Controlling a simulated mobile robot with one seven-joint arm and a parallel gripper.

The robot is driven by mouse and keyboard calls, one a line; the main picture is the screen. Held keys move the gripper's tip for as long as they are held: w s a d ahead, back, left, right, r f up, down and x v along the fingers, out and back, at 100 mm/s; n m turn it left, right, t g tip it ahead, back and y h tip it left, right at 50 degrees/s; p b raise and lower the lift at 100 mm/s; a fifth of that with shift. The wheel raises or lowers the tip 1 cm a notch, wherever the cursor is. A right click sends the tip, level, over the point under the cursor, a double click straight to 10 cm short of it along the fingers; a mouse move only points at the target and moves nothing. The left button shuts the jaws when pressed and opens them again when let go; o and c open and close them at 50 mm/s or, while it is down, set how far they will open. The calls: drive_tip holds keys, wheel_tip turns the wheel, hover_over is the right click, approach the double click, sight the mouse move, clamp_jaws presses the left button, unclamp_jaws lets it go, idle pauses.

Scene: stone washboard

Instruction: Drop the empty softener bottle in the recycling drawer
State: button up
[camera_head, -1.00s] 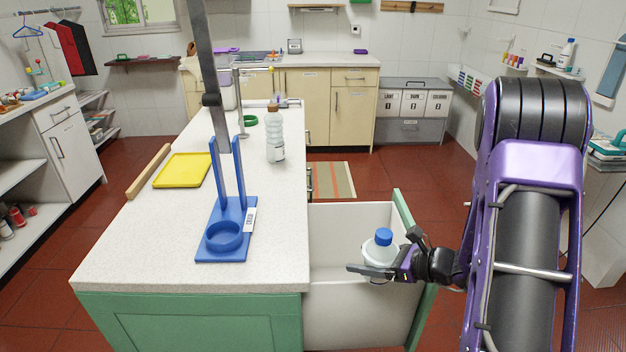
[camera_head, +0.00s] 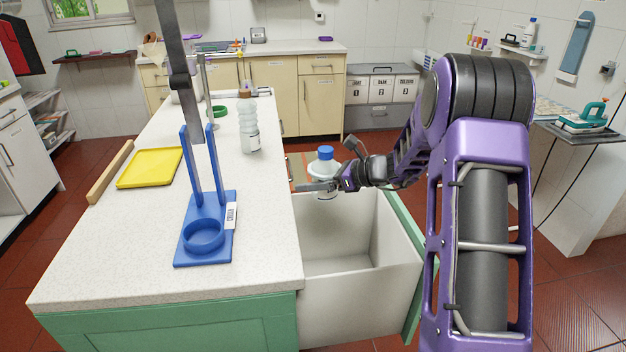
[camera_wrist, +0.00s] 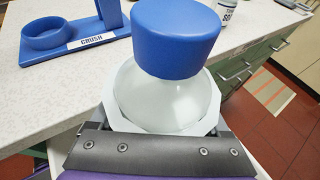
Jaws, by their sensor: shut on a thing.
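A pale, translucent bottle with a blue cap (camera_head: 325,168) is held upright by my gripper (camera_head: 322,187). In the wrist view the blue cap (camera_wrist: 176,38) and the pale shoulder of the bottle (camera_wrist: 165,100) fill the middle, with my jaws shut around it. Its label is hidden. The open drawer (camera_head: 362,315) is pulled out from the counter's right side, with a white inside that looks empty. The bottle appears above its far edge; I cannot tell whether it is over the opening or beyond it.
The counter (camera_head: 110,265) bears a blue stand (camera_head: 205,258), marked CRUSH in the wrist view, a yellow tray (camera_head: 150,168) and a brown-capped clear bottle (camera_head: 249,125).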

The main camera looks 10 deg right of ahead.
sight(313, 193)
wheel_tip(313, 193, down, 4)
drive_tip(key=b, duration=0.2)
drive_tip(key=shift+f+b, duration=0.15)
drive_tip(key=shift+b, duration=0.15)
drive_tip(key=o, duration=1.3)
drive_tip(key=p+v, duration=0.2)
drive_tip(key=v, duration=1.5)
drive_tip(key=shift+s+d, duration=0.1)
drive_tip(key=shift+d, duration=0.1)
